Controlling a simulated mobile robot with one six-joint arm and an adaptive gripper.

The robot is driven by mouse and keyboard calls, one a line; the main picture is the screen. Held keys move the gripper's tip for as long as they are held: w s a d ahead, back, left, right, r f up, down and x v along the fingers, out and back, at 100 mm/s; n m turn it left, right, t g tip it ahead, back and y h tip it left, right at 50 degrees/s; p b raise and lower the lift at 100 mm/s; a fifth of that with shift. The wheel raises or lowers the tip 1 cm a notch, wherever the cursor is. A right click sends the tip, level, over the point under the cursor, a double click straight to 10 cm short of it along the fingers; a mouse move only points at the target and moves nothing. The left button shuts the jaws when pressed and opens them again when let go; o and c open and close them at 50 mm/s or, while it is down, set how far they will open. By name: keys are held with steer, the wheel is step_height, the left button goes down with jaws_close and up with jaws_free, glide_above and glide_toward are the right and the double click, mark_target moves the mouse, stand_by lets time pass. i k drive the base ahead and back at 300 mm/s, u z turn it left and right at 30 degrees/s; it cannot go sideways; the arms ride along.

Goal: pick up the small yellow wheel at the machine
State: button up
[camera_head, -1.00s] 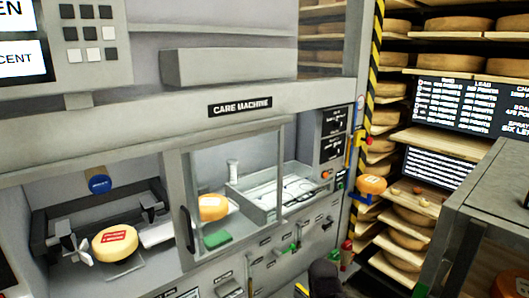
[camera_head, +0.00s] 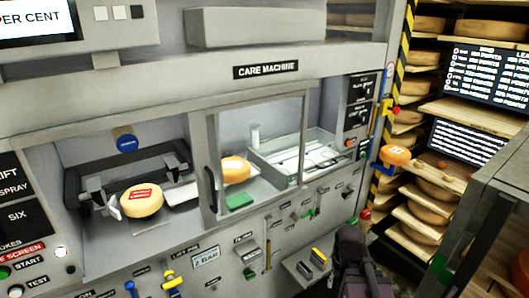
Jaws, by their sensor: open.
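A small pale yellow wheel (camera_head: 142,203) with a red label lies in the left open bay of the care machine (camera_head: 340,62), beside a grey clamp. A second yellow-orange wheel (camera_head: 236,168) sits further right, partly behind the glass door. A small orange wheel (camera_head: 395,155) with a mark on its side rests on a blue holder at the machine's right edge. My gripper (camera_head: 350,236) is a dark shape at the bottom, right of centre, in front of the machine's lower panel and apart from the wheels. Its fingers are hard to make out.
The sliding glass door (camera_head: 260,150) with its dark handle covers the middle bay. A clear tray (camera_head: 290,150) and a green block (camera_head: 239,201) are inside. Levers and knobs stick out along the lower panel. A grey cabinet (camera_head: 497,190) stands close at right, before shelves of large wheels.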

mark_target(141, 200)
steer(key=z, duration=0.15)
steer(key=k, duration=0.55)
steer(key=u, duration=1)
steer(key=i, duration=0.5)
steer(key=u, duration=0.4)
